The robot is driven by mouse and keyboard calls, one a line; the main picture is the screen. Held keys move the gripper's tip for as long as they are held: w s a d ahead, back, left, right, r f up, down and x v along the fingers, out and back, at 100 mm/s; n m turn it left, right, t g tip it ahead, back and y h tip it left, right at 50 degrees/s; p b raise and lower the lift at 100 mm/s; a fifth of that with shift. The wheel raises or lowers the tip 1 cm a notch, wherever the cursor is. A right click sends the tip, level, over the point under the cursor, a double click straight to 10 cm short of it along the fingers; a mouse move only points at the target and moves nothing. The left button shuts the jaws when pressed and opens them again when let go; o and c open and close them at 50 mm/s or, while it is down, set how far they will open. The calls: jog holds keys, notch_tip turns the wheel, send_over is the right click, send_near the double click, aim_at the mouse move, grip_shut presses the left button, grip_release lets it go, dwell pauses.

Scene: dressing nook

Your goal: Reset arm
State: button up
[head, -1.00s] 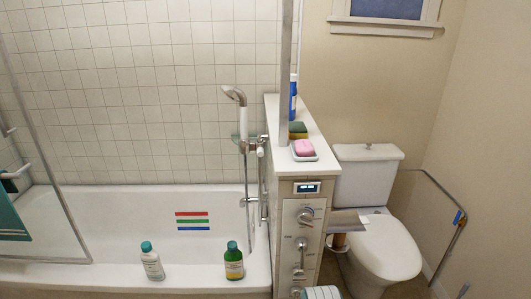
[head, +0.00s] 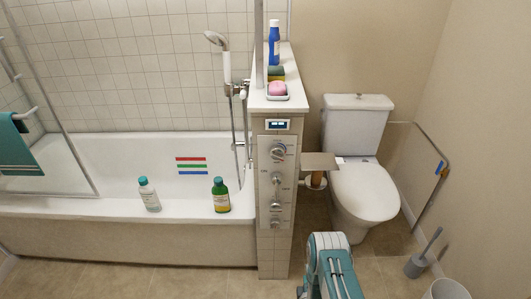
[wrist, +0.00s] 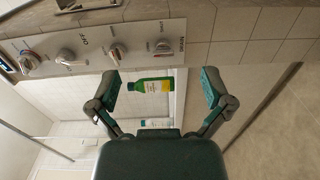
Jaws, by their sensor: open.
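My gripper (wrist: 160,90) is open and empty in the wrist view, its two fingers spread wide. Beyond the gap between them, a green bottle (wrist: 151,86) shows some way off, with a white bottle (wrist: 156,123) below it. In the head view my teal and white arm (head: 331,268) is at the bottom, low in front of the tiled half wall, and its gripper end is not clearly visible there.
The white bottle (head: 149,194) and green bottle (head: 220,195) stand on the tub rim (head: 100,208). The half wall carries a control panel (head: 278,185), soap (head: 277,88), sponges and a blue bottle (head: 274,42). A toilet (head: 360,185), brush (head: 420,262) and bin (head: 447,289) stand right. Floor in front is clear.

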jog(key=w+r+m+g, duration=0.35)
jog(key=w+r, duration=0.85)
jog(key=r, duration=0.5)
notch_tip(320, 180, up, 20)
jog(key=s+f+m+g, duration=0.1)
jog(key=s+m+g, duration=0.1)
jog(key=m, duration=0.3)
jog(key=s+r+m+g, duration=0.2)
jog(key=s+r+m, duration=0.1)
jog(key=s+r, duration=0.6)
jog(key=s+r+m+g, duration=0.2)
jog(key=s+r+m, duration=0.1)
jog(key=s, duration=1)
jog(key=s+r+m+g, duration=0.2)
jog(key=s+r, duration=0.4)
jog(key=s, duration=0.8)
jog(key=shift+s+a+m+g, duration=0.15)
jog(key=shift+s+m+g, duration=0.15)
jog(key=shift+m, duration=0.35)
